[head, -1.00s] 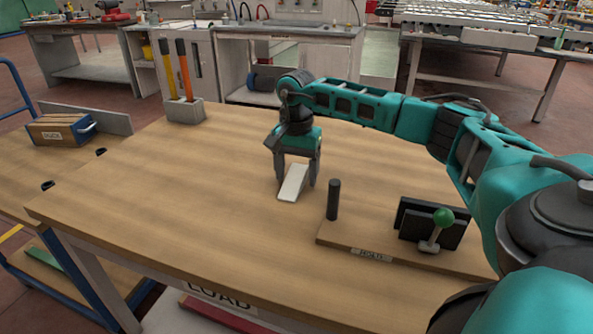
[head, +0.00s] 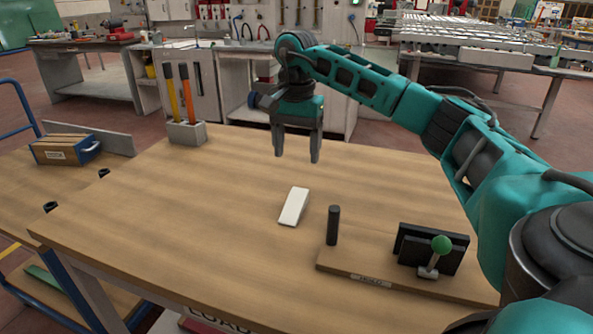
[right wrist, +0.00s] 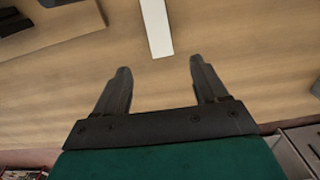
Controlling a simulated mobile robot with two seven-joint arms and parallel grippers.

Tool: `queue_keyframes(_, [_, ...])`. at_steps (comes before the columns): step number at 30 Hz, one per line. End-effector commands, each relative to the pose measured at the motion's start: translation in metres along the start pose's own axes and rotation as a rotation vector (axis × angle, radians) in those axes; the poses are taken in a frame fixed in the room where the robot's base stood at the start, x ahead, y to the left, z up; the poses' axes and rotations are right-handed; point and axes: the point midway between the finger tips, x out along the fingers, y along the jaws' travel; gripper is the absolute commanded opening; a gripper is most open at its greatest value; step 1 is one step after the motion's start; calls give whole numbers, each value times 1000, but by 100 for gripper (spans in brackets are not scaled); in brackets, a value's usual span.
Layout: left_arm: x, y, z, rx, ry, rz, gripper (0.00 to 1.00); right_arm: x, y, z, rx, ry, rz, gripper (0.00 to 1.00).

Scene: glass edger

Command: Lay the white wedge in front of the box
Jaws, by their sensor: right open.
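The white wedge (head: 294,206) lies on the wooden table, left of the black post. It also shows in the right wrist view (right wrist: 157,27), ahead of the fingertips. My right gripper (head: 297,158) is open and empty, raised above the table and behind the wedge, apart from it. Its two fingers also show in the right wrist view (right wrist: 158,65). The box (head: 67,149), blue and wooden with a label and a handle, stands on a separate surface at the left. My left gripper is not in view.
The wooden table (head: 180,215) is mostly clear. A grey holder (head: 187,133) with two upright handles stands at the back left corner.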

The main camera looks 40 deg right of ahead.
Motion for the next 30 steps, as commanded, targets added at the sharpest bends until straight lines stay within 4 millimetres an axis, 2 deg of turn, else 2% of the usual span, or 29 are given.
queue_keyframes(5, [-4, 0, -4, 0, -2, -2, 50, -3, -1, 1, 267, 0, 1, 72])
queue_keyframes(21, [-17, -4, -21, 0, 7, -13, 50, -5, -3, 6, 1576, 2, 0, 72])
queue_keyframes(30, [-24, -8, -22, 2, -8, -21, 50, -6, -3, 9, 2311, 1, -1, 72])
